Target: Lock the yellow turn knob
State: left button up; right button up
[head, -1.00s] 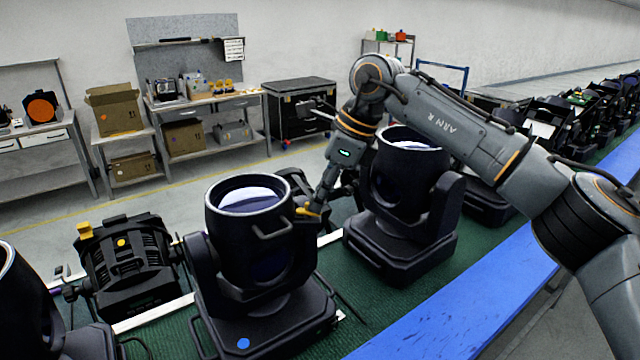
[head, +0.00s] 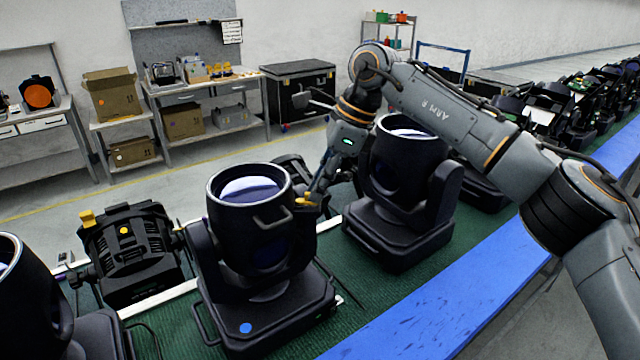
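A yellow knob (head: 305,203) shows just right of the rim of the near black moving-head light. The body it belongs to is mostly hidden behind that light; a dark par can (head: 292,168) shows partly there. My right gripper (head: 311,196) points down with its fingertips at this knob, seeming to touch it. The fingers are small and overlap the knob, so I cannot tell whether they grip it. Another black par can (head: 130,255) at left has a yellow knob on its side (head: 87,217) and a yellow spot on top (head: 125,230). My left gripper is not in view.
The near moving-head light (head: 270,275) and a second one (head: 400,200) stand close on both sides of my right gripper. They rest on a green belt (head: 375,295) with a blue edge (head: 440,310). Workbenches (head: 205,100) and boxes stand far behind.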

jog(key=shift+o, duration=0.4)
jog(key=v, duration=1.2)
jog(key=shift+f, duration=0.1)
